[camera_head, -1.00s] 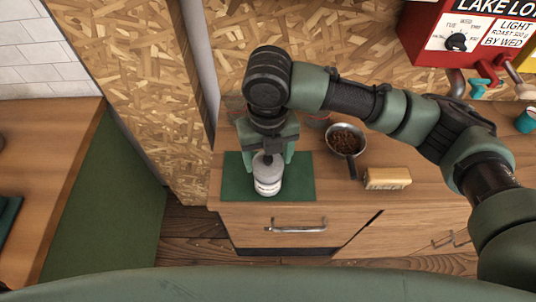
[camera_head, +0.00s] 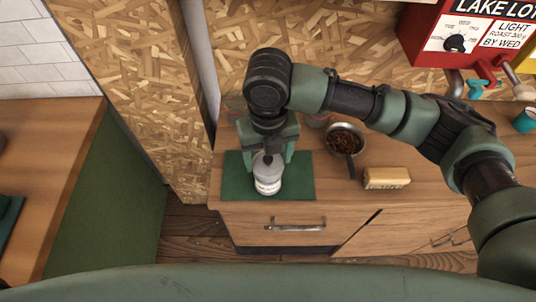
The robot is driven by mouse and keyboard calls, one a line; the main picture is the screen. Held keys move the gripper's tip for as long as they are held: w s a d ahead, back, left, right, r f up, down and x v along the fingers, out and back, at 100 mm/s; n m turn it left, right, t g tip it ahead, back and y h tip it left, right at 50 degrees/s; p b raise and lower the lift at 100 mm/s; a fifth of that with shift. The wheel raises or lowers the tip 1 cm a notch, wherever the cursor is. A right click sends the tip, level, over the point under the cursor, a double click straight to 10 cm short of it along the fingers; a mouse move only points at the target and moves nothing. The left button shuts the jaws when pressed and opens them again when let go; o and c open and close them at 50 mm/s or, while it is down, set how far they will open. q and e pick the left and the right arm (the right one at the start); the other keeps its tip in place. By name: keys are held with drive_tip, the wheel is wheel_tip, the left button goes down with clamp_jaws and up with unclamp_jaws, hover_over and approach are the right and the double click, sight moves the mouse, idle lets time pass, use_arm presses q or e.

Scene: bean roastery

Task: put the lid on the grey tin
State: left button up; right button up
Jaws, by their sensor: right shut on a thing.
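The grey tin (camera_head: 268,187), with a pale label band, stands upright on a green mat (camera_head: 301,187) on the wooden counter. My right gripper (camera_head: 268,158) points down over the tin and is shut on the lid (camera_head: 266,171), a grey disc with a dark knob. The lid is directly above the tin's top and looks lined up with it. I cannot tell whether it is fully seated, as the gripper and the steep view hide the rim. My left gripper is not in view.
A metal pan of beans (camera_head: 345,140) stands right of the mat, its handle toward the front. A yellowish block (camera_head: 387,178) lies near the counter's front edge. A red machine (camera_head: 445,40) is at the back right. A chipboard wall stands behind.

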drive_tip(key=shift+r+p, duration=0.1)
drive_tip(key=shift+p, duration=0.3)
drive_tip(key=shift+f, duration=0.2)
idle(1.2)
drive_tip(key=shift+p, duration=0.6)
idle(0.4)
drive_tip(key=o, duration=1.5)
drive_tip(key=shift+o, duration=0.2)
drive_tip(key=shift+r+p, duration=3.5)
drive_tip(key=shift+p, duration=0.15)
